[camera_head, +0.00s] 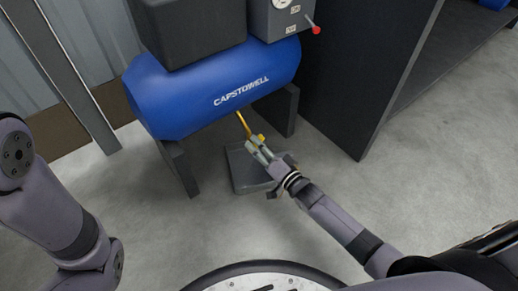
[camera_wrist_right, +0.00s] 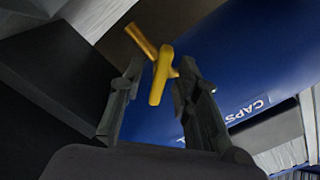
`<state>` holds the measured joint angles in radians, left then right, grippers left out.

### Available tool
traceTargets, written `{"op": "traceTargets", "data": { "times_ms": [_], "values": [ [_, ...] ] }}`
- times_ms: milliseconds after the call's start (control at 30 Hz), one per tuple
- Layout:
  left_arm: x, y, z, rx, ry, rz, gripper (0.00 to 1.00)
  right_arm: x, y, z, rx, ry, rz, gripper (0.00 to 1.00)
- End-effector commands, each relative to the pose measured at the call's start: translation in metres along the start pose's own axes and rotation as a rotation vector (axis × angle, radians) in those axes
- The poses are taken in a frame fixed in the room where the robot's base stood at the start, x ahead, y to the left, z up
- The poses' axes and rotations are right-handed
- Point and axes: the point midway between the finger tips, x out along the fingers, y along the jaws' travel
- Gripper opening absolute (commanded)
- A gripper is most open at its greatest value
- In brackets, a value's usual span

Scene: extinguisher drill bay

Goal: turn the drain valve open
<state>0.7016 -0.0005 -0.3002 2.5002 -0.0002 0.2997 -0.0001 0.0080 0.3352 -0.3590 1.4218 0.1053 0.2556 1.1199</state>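The drain valve is yellow and hangs under the blue tank (camera_head: 215,90). Its thin pipe (camera_head: 243,123) slants down to a small handle (camera_head: 261,137). In the right wrist view the handle (camera_wrist_right: 160,78) is an elongated yellow bar, with the pipe (camera_wrist_right: 141,40) behind it at upper left. My right gripper (camera_head: 256,145) is at the valve. In the right wrist view its two fingers (camera_wrist_right: 158,85) stand apart, one on each side of the handle, with a visible gap at left. Contact at the right finger is unclear. My left arm shows at the left; its gripper is out of frame.
A grey square pan (camera_head: 240,178) lies on the floor below the valve. Dark tank legs (camera_head: 180,168) stand on either side. A dark cabinet panel (camera_head: 365,75) rises at right. A control box with a red-knobbed lever (camera_head: 316,30) is above. Floor at right is clear.

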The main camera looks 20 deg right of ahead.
Motion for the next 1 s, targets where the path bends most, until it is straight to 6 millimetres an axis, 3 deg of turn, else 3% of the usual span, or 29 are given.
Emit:
{"op": "traceTargets", "data": {
  "times_ms": [200, 633, 1000],
  "values": [
    [0.0004, 0.0001, -0.0001, 0.000, 0.001, 0.001, 0.98, -0.0001, -0.0002, 0.0000, 0.000, 0.000, 0.000, 0.29],
    [0.0002, 0.0002, -0.0001, 0.000, 0.001, 0.001, 0.98, -0.0004, 0.0000, 0.0000, 0.000, 0.000, 0.000, 0.00],
    [0.0031, -0.0005, 0.0014, 0.000, -0.001, 0.001, 0.98, -0.0005, -0.0009, -0.0010, -0.014, 0.000, 0.001, 0.00]
  ]
}}
